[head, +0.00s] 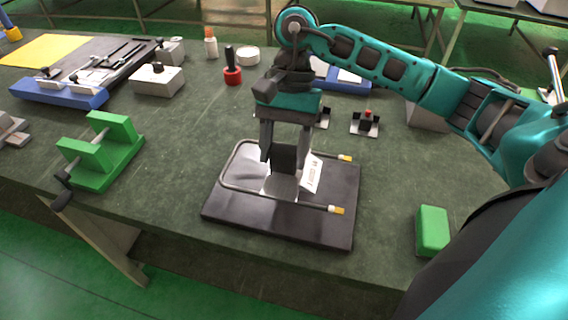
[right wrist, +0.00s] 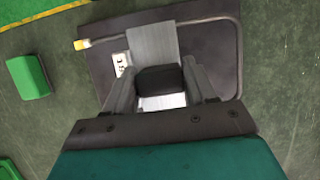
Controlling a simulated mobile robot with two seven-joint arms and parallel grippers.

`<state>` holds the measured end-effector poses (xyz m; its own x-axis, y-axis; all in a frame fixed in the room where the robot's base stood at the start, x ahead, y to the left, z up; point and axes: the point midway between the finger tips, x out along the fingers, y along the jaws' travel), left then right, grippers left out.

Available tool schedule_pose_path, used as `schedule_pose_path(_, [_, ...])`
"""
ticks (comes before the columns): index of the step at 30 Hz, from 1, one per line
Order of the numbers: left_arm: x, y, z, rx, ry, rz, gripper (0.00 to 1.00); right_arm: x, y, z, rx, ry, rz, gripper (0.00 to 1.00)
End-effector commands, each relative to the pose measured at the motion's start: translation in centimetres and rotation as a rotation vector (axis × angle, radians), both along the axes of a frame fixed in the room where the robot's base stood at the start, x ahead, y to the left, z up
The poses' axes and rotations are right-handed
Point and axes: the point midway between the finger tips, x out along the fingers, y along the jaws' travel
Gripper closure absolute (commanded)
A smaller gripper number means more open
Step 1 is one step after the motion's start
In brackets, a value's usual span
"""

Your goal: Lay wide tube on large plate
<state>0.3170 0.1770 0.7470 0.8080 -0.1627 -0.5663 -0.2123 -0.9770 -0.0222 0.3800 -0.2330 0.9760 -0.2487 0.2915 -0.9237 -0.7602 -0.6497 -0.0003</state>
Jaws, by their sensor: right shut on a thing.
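The wide tube (head: 270,201) is a thin grey U-shaped rod with yellow-and-white ends, its closed bend to the left. A silver metal sheet with a white printed label (head: 312,173) sits across its middle; the sheet also shows in the right wrist view (right wrist: 152,42). The large plate (head: 338,232) is a flat dark slab under the tube. I cannot tell whether the tube touches it or hangs just above. My left gripper is out of view.
A green stepped fixture (head: 103,150) stands left of the plate and a green block (head: 433,230) to its right. Behind are a red-based black-handled tool (head: 232,72), a grey box (head: 157,79) and a small red-topped clamp (head: 366,122). The table's front edge is close to the plate.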

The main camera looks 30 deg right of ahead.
Motion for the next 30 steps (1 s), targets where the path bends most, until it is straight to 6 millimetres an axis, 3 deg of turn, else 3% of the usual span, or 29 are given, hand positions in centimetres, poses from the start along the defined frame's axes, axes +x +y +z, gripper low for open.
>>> schedule_pose_path(10, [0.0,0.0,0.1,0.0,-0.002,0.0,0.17,0.0,0.0,-4.1,0.001,0.001,0.0,0.99])
schedule_pose_path(22, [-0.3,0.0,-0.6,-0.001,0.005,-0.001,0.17,0.0,0.0,-4.6,0.001,-0.002,0.0,0.99])
schedule_pose_path(23, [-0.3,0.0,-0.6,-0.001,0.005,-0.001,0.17,0.0,0.0,-4.7,-0.001,-0.001,0.0,0.44])
schedule_pose_path(30, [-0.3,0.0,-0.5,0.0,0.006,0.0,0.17,0.0,0.0,-4.6,-0.001,-0.001,0.0,0.21])
